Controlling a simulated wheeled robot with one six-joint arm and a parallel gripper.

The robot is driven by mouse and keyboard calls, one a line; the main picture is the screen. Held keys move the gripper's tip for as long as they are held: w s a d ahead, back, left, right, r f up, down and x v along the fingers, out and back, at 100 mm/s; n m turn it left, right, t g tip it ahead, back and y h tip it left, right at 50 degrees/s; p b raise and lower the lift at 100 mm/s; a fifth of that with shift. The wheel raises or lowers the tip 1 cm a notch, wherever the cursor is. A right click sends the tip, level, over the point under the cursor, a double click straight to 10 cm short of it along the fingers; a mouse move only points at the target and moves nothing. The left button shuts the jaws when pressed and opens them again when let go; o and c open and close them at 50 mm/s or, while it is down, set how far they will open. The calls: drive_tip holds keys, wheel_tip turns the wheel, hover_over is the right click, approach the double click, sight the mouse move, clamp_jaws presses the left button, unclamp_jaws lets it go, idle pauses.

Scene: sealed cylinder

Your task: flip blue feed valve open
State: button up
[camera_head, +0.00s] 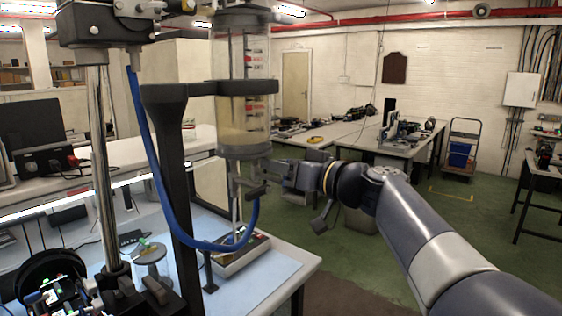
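A clear sealed cylinder (243,125) with a cloudy tan fill hangs upright in a dark clamp stand (172,150). A blue tube (150,165) loops from the fitting at upper left down to the underside of the cylinder. Dark valve fittings (250,187) sit under the cylinder's base, where the tube's right end rises; no clearly blue handle can be made out. My gripper (274,178) reaches in from the right, its fingertips close to these fittings. Whether it touches them, and how far its fingers are apart, I cannot tell.
Below the cylinder, a flat instrument (243,252) stands on the pale blue bench top (285,268). A chrome post (97,150) and a small jar (151,262) stand at left. Open green floor (385,240) lies to the right, with long tables (350,133) behind.

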drive_tip(key=shift+c, duration=0.3)
clamp_jaws()
drive_tip(key=shift+f+b, duration=0.1)
drive_tip(key=shift+b, duration=0.2)
